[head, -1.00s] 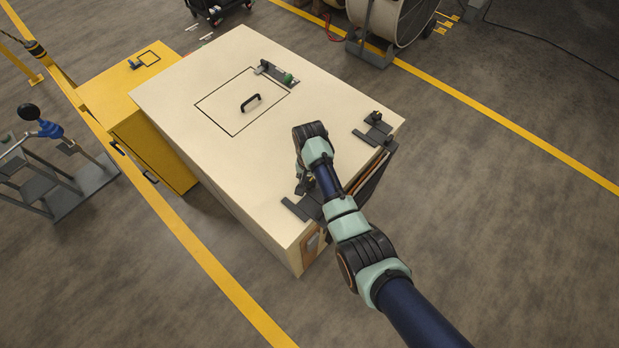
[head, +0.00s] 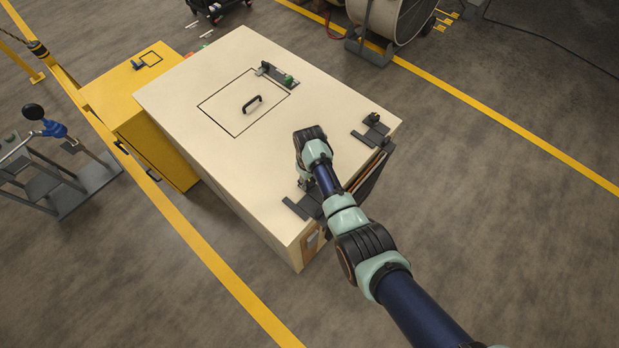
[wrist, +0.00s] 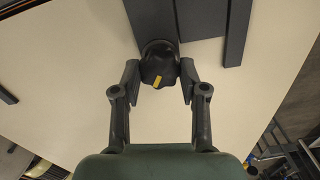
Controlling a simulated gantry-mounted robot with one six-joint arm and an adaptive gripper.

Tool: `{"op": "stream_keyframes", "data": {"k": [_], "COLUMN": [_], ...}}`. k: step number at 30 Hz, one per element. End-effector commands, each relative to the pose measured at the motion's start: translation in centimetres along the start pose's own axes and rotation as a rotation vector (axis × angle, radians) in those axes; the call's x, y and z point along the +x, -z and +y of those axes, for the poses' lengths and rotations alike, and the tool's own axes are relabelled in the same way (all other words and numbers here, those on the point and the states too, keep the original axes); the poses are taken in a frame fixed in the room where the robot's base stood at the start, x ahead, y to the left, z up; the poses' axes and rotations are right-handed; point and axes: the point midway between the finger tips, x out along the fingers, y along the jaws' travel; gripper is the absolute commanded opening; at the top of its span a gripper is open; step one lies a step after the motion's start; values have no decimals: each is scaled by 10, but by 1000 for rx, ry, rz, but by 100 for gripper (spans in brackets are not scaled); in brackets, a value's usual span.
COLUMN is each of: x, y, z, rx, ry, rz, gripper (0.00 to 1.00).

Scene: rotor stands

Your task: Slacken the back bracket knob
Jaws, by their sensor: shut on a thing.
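A black knob (wrist: 159,66) with a yellow mark sits at the end of a dark grey bracket (wrist: 203,18) on the cream top. My gripper (wrist: 160,78) has one finger on each side of the knob and is shut on it. In the head view this bracket (head: 298,207) lies near the front edge of the cream cabinet (head: 190,95), and my wrist largely hides the knob and fingers. A second bracket (head: 371,133) with a dark knob stands at the right corner of the top, apart from my gripper.
A black handle (head: 253,103) on an outlined panel and a fitting with a green knob (head: 287,79) are farther back on the top. A yellow cabinet (head: 135,110) adjoins on the left. A grey cart (head: 75,195) stands beyond the yellow floor line. The floor at right is clear.

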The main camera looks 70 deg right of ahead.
Motion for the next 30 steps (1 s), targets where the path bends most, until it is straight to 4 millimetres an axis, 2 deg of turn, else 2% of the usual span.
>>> {"op": "stream_keyframes", "data": {"k": [21,30], "x": [-1,-1], "y": [0,1], "z": [0,0], "rx": [-671,-884], "ry": [0,-1], "rz": [1,2], "gripper": [8,8]}}
